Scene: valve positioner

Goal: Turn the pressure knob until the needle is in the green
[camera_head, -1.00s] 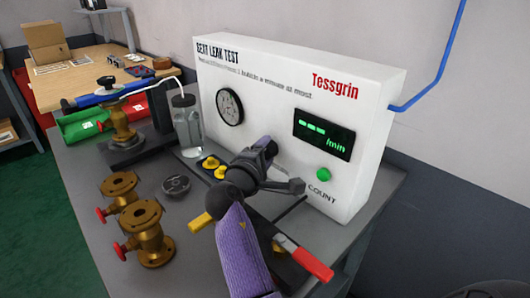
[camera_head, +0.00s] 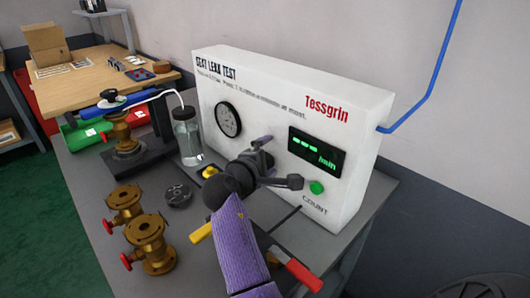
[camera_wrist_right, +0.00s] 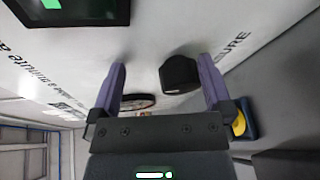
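The white SEAT LEAK TEST panel (camera_head: 345,110) carries a round dark-rimmed pressure gauge (camera_head: 228,119); its needle is too small to read. The gauge shows edge-on in the right wrist view (camera_wrist_right: 138,102). The black pressure knob (camera_wrist_right: 180,74) sticks out of the panel in the right wrist view, between my right gripper's purple fingers and closer to the right-hand finger. My right gripper (camera_wrist_right: 162,68) is open, with gaps on both sides of the knob. In the head view my right gripper (camera_head: 262,150) is at the panel front and hides the knob. My left gripper is not in view.
The panel has a green-lit display (camera_head: 316,150) and a green COUNT button (camera_head: 316,187). A glass bottle (camera_head: 187,135) stands left of the panel. Brass valves (camera_head: 149,240) and a black disc (camera_head: 178,195) stand on the grey bench. A red-handled tool (camera_head: 300,273) lies near its front edge.

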